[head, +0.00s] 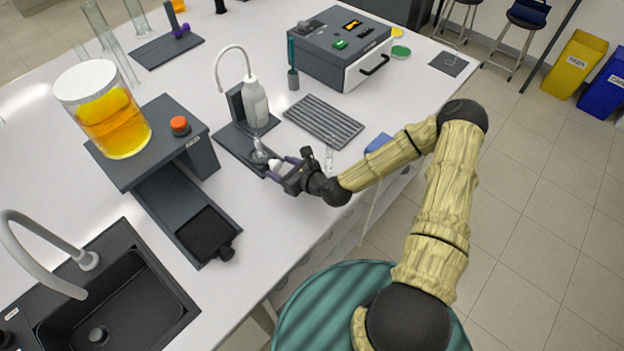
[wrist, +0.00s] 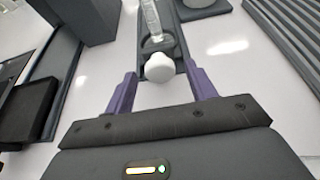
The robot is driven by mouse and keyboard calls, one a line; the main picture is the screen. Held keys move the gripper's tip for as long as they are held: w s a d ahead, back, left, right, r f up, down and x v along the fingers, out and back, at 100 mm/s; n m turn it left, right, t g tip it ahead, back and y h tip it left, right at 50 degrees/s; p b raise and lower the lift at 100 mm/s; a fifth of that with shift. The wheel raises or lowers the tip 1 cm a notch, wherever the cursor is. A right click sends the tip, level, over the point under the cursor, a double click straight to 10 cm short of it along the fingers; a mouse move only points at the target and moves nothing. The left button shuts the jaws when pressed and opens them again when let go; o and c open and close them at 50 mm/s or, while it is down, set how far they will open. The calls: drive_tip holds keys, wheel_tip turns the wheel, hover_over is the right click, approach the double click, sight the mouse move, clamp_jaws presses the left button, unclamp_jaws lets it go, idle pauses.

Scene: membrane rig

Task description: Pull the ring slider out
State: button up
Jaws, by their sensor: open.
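A white rounded knob (wrist: 160,67) sits between the open fingers of my gripper (wrist: 161,88) in the wrist view, nearer the fingertips than the palm. Neither finger clearly touches it. Just beyond it a ring-like piece (wrist: 158,43) with a clear tube (wrist: 151,16) lies along a dark rail. I take the knob and ring to be the ring slider. In the head view my gripper (head: 276,168) is low over the table at the front end of the dark base (head: 238,148), by the clear ring piece (head: 260,156). My gripper partly hides the knob there.
A grooved dark rack (head: 322,121) lies to the right. To the left, a dark stand holds a beaker of orange liquid (head: 112,125), with a low black tray (head: 207,234) in front. A sink (head: 110,300) is front left.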

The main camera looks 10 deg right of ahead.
drive_tip(key=b+v, duration=0.1)
drive_tip(key=v, duration=0.8)
drive_tip(key=shift+b, duration=0.4)
drive_tip(key=shift+p+v, duration=2.8)
drive_tip(key=shift+p, duration=0.5)
